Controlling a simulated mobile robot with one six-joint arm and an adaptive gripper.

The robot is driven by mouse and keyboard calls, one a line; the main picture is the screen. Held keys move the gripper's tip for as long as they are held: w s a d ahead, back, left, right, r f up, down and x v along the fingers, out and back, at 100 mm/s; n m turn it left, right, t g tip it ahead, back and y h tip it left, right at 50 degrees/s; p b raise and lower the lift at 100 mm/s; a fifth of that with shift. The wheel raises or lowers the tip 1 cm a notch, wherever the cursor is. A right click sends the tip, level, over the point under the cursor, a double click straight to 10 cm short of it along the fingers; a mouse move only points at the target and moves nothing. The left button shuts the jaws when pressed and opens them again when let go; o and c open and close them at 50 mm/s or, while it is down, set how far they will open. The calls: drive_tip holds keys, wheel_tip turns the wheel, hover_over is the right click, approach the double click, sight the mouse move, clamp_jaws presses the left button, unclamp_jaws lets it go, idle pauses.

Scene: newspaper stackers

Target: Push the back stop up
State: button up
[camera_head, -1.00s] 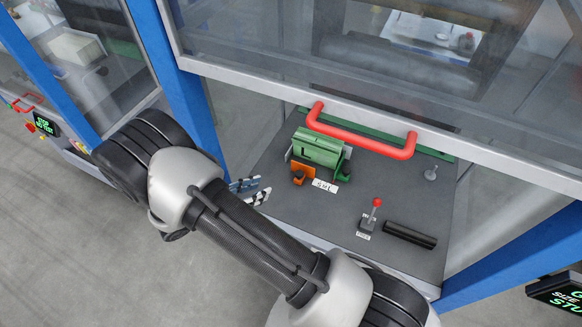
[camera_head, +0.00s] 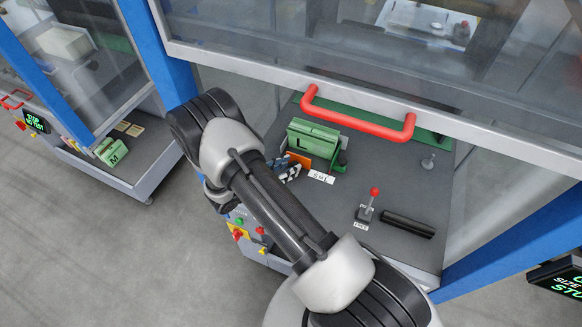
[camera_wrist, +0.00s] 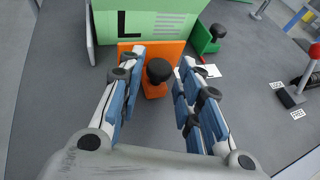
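I cannot tell for certain which part is the back stop. An orange bracket (camera_head: 299,159) with a black knob stands in front of a green block (camera_head: 312,144) marked "L" on the grey deck. In the wrist view the orange bracket (camera_wrist: 154,88) and its black knob (camera_wrist: 159,69) show between my fingers. A smaller green bracket (camera_wrist: 206,42) with a black knob stands to their right. My gripper (camera_wrist: 160,64) is open, its blue-padded fingers either side of the knob. I see no clear contact. It also shows in the head view (camera_head: 287,172), partly hidden behind my arm.
A red handle (camera_head: 358,127) on the raised clear guard hangs above the deck. A red-knobbed lever (camera_head: 374,198) and a black bar (camera_head: 408,224) stand to the right. A white label (camera_head: 321,177) lies beside the brackets. The deck between label and lever is clear.

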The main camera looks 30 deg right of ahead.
drive_tip(key=shift+x, duration=1)
clamp_jaws()
